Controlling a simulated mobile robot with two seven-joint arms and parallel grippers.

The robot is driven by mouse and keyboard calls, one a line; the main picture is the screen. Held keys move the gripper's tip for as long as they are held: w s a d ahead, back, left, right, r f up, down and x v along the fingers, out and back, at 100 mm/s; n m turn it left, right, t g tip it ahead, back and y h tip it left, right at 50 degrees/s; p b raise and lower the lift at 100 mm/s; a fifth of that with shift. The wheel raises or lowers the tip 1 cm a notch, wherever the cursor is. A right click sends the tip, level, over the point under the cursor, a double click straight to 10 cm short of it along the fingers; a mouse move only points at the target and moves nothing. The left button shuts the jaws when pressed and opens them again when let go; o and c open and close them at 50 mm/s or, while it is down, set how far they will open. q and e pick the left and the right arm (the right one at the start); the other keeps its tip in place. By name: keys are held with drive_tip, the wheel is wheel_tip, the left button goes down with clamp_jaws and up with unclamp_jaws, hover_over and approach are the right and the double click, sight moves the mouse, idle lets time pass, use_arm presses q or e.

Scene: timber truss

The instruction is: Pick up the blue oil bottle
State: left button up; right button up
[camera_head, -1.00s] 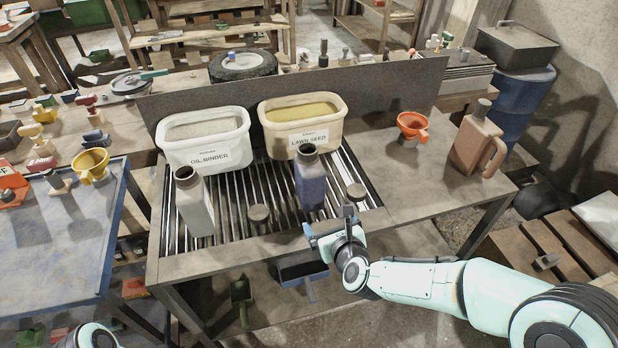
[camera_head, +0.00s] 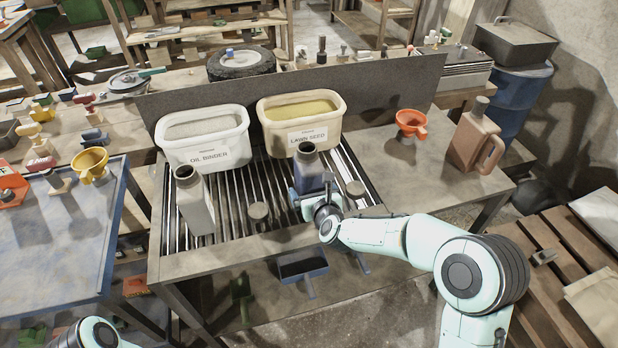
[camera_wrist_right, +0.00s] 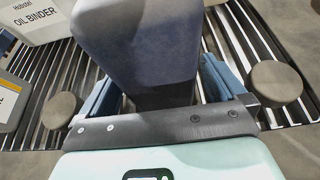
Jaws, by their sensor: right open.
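The blue oil bottle (camera_head: 308,168) stands upright and uncapped on the slatted rack, in front of the lawn seed tub. My right gripper (camera_head: 314,195) is at the bottle's near side, low down. In the right wrist view the bottle (camera_wrist_right: 150,50) fills the upper middle. My right gripper (camera_wrist_right: 155,100) is open there, with one blue finger on each side of the bottle. Whether the fingers touch it I cannot tell. My left arm shows only as a link at the bottom left of the head view; its gripper is out of view.
A grey bottle (camera_head: 195,205) stands left on the rack. Round caps (camera_head: 258,213) and (camera_head: 355,190) lie on either side of the blue bottle. The oil binder tub (camera_head: 203,140) and lawn seed tub (camera_head: 300,125) stand behind. An orange funnel (camera_head: 411,124) and brown jug (camera_head: 475,140) stand right.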

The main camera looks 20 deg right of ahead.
sight(310, 157)
drive_tip(key=shift+x, duration=0.9)
drive_tip(key=c, duration=1.2)
drive_tip(key=shift+o, duration=0.2)
drive_tip(key=shift+r, duration=0.15)
drive_tip(key=shift+r, duration=1.05)
wheel_tip(310, 157, up, 9)
drive_tip(key=p, duration=0.3)
wheel_tip(310, 157, up, 6)
drive_tip(key=p, duration=0.2)
drive_tip(key=shift+p, duration=0.3)
drive_tip(key=shift+r+p, duration=0.65)
drive_tip(key=shift+r, duration=0.6)
drive_tip(key=shift+r, duration=0.1)
